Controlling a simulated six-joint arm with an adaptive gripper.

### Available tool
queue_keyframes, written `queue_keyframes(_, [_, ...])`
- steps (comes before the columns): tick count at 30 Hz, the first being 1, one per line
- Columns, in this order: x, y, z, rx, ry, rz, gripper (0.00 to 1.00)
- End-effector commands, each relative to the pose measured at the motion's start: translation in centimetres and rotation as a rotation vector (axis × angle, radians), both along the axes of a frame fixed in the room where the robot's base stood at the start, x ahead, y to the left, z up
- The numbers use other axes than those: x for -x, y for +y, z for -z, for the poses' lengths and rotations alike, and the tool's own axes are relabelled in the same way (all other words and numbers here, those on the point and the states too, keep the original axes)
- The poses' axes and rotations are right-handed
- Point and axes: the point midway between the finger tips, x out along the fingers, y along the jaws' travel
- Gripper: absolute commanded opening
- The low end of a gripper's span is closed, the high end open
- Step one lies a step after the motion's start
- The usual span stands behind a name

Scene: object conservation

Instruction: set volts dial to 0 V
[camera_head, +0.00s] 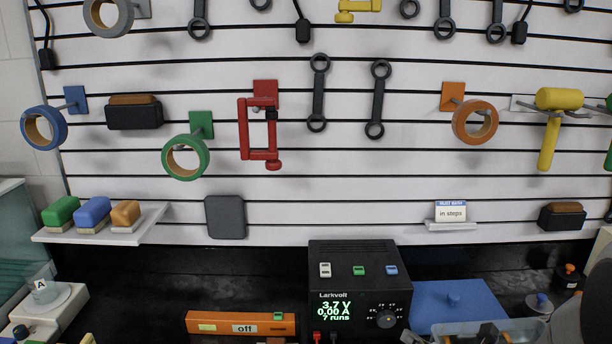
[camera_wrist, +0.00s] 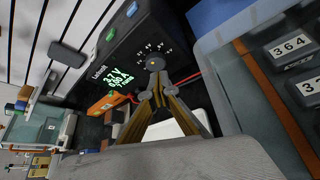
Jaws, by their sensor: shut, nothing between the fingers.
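The volts dial (camera_head: 386,319) is a round dark knob with small markings around it, on the front of the black Larkvolt power supply (camera_head: 330,262). The green display (camera_head: 332,309) reads 3.7 V, 0.00 A and 7 runs. In the wrist view the power supply (camera_wrist: 128,52) appears tilted, with its display (camera_wrist: 115,82) left of the dial (camera_wrist: 155,63). My gripper (camera_wrist: 158,82) is shut and empty, its fingertips close to the dial in the picture. I cannot tell whether they touch it. The fingertips are not clearly seen in the head view.
An orange box labelled "off" (camera_head: 215,323) lies left of the power supply. A blue board (camera_head: 450,300) with a knob and a clear tray (camera_head: 530,328) are to the right. White, green and blue pieces sit on top of the supply. Tools hang on the slatted wall behind.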

Motion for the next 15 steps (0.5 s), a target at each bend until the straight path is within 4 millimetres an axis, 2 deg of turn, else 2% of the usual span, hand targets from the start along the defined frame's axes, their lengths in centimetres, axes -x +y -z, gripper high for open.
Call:
queue_keyframes(3, [0.23, -0.56, 0.39, -0.002, 0.0, 0.001, 0.0])
queue_keyframes(15, [0.23, -0.63, 0.44, -0.002, -0.001, -0.001, 0.0])
